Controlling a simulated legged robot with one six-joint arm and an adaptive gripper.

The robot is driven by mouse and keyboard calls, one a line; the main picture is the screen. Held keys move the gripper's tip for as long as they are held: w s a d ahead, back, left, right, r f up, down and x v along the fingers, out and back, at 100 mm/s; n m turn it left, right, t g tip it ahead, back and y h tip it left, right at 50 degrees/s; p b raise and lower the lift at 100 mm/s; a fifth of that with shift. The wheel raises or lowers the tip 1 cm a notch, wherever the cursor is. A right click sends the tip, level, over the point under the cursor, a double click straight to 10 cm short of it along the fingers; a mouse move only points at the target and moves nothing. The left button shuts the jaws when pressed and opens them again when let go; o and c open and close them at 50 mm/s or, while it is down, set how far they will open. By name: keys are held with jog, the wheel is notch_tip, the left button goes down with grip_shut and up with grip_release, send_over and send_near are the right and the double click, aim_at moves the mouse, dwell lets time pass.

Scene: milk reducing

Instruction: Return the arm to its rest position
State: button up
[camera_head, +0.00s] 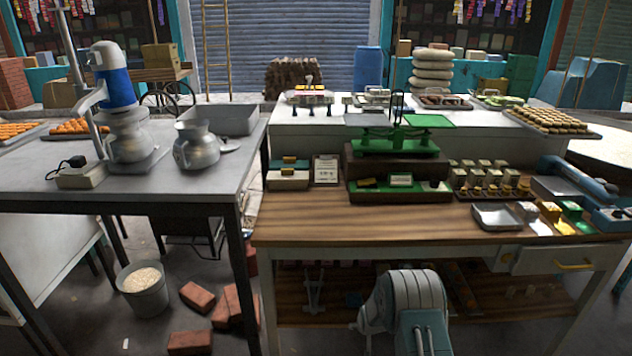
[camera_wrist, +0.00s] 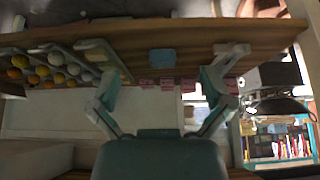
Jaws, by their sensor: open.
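My arm (camera_head: 405,300) shows at the bottom centre of the head view, low in front of the wooden table (camera_head: 400,225). It looks folded, with its rounded grey-white link in front of the lower shelf.
A green scale (camera_head: 395,143) stands on the wooden table. A bucket (camera_head: 143,290) and loose bricks (camera_head: 198,298) lie on the floor left of my arm.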

jog(key=w+r+v, duration=0.1)
jog(key=w+v, duration=0.1)
jog(key=v, duration=1)
jog(key=w+r+v, duration=0.2)
jog(key=w+v, duration=0.1)
jog(key=v, duration=0.8)
jog(key=w+r+v, duration=0.1)
jog(key=w+v, duration=0.1)
jog(key=v, duration=1)
jog(key=s+r, duration=1.1)
jog(key=s, duration=0.4)
jog(key=s+r, duration=0.1)
jog(key=s, duration=1.5)
jog(key=shift+s+r, duration=0.1)
jog(key=shift+r, duration=0.05)
